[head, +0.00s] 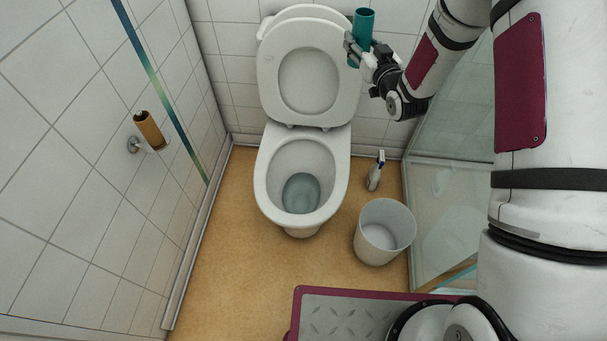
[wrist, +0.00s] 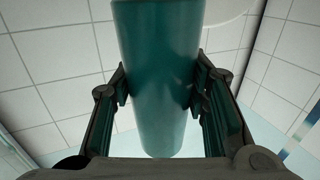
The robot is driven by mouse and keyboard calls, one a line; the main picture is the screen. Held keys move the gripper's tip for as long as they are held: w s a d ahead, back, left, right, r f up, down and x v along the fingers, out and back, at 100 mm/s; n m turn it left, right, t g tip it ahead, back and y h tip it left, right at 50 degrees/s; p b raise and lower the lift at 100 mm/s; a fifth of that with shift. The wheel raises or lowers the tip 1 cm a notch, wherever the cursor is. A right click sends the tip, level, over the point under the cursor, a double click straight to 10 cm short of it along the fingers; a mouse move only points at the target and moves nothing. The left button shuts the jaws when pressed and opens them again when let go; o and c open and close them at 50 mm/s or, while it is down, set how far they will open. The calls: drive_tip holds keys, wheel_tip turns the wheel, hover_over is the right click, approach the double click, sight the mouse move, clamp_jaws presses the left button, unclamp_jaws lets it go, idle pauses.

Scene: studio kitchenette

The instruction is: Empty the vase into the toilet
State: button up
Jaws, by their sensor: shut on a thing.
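The vase is a plain teal cylinder (head: 362,29), held upright or nearly so in the head view, near the right edge of the raised toilet lid. My gripper (head: 355,47) is shut around its side. In the wrist view the vase (wrist: 158,75) stands between the two fingers of my gripper (wrist: 160,92), which press on it from both sides. Its contents are not visible. The toilet (head: 264,180) stands against the back wall with lid and seat raised and the bowl open, water showing inside. The vase is above and to the right of the bowl.
A glass shower panel (head: 455,170) is at the right. A cardboard roll (head: 149,129) hangs on the left wall. The floor left of the toilet is clear.

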drive_tip(key=s+a+f+n+g+y+b, duration=0.1)
drive_tip(key=a+f+n+g+y+b, duration=0.1)
drive_tip(key=f+b, duration=0.6)
drive_tip(key=s+a+f+n+g+y+b, duration=0.1)
drive_tip(key=f+n+g+y+b, duration=0.3)
drive_tip(key=f, duration=1.3)
drive_tip(key=s+a+f+n+g+y+b, duration=0.2)
drive_tip(key=a+f+n+g+y+b, duration=0.1)
drive_tip(key=f+b, duration=0.9)
drive_tip(key=shift+f+n+g+y, duration=0.3)
drive_tip(key=shift+f+g+y, duration=0.25)
drive_tip(key=shift+f, duration=0.25)
drive_tip(key=shift+s+f+h, duration=0.1)
drive_tip(key=shift+f+h, duration=0.05)
drive_tip(key=shift+h, duration=0.1)
drive_tip(key=shift+s+a+f+n+t+h, duration=0.2)
drive_tip(key=shift+f+n+h, duration=0.6)
drive_tip(key=shift+n, duration=0.95)
drive_tip(key=shift+s+a+f+n+t+h, duration=0.1)
drive_tip(key=shift+f+n+t+h, duration=0.4)
drive_tip(key=shift+n, duration=1.2)
drive_tip(key=shift+s+a+f+n+t+h, duration=0.15)
drive_tip(key=shift+f+n+h, duration=0.6)
drive_tip(key=shift+n+h, duration=0.75)
drive_tip(key=shift+d+n, duration=0.15)
drive_tip(key=shift+n, duration=0.2)
